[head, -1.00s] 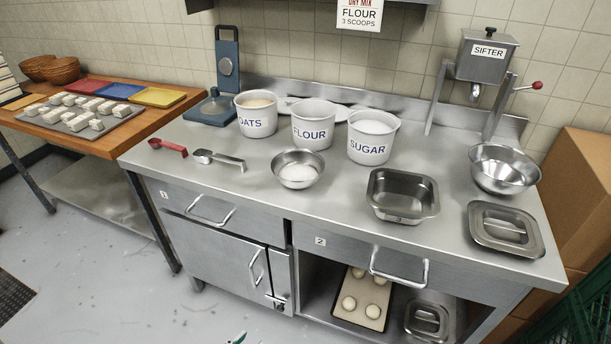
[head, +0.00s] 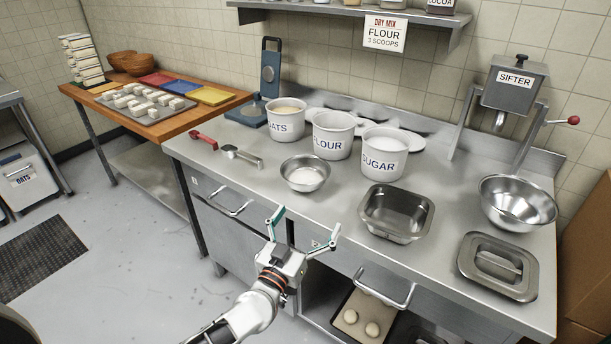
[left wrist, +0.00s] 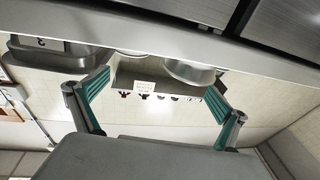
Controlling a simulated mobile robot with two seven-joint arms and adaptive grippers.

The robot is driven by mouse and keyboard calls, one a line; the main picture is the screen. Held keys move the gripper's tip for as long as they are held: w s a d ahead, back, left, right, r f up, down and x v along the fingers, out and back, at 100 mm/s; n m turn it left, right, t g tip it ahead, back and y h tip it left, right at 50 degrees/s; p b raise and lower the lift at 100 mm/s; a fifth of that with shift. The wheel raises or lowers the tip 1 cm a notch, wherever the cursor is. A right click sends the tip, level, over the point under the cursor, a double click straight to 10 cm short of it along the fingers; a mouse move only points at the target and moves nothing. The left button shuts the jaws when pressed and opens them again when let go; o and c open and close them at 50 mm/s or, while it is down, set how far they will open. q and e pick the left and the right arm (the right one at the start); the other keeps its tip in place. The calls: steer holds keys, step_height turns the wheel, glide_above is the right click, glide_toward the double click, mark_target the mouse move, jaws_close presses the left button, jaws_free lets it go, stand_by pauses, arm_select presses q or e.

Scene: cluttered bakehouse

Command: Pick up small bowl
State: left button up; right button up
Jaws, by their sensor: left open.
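The small bowl (head: 305,172) is shiny steel with white powder in it and stands upright on the steel counter, in front of the flour tub (head: 333,135). My left gripper (head: 308,222) has its green-padded fingers spread, empty, in front of the counter's front edge. It is nearer to me than the bowl and apart from it. The open fingers also show in the left wrist view (left wrist: 157,85). A rounded metal vessel (left wrist: 190,72) shows beyond them there, under the counter edge; I cannot be sure it is the small bowl. My right gripper is not in view.
The oats tub (head: 286,118) and sugar tub (head: 384,153) stand behind. A red scoop (head: 204,140) and metal scoop (head: 242,156) lie left. A drawer handle (head: 384,291) juts out.

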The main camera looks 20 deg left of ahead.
mark_target(299, 187)
arm_select(q)
steer(key=w+a+y, duration=0.1)
steer(key=w, duration=0.1)
steer(key=w+a+r+n+y, duration=0.1)
steer(key=w+a, duration=0.1)
steer(key=w, duration=0.1)
steer(key=w+a+r+n+g+y, duration=0.1)
steer(key=w+y, duration=0.1)
steer(key=w, duration=0.1)
steer(key=shift+a, duration=0.35)
steer(key=shift+w+a+f, duration=0.1)
steer(key=shift+w+a, duration=0.25)
steer(key=shift+w, duration=0.3)
steer(key=w, duration=0.2)
steer(key=w+b, duration=0.1)
steer(key=w, duration=0.1)
steer(key=w+f+b, duration=0.1)
steer(key=w, duration=0.1)
steer(key=shift+w, duration=0.5)
steer(key=shift+r, duration=0.1)
steer(key=c, duration=1)
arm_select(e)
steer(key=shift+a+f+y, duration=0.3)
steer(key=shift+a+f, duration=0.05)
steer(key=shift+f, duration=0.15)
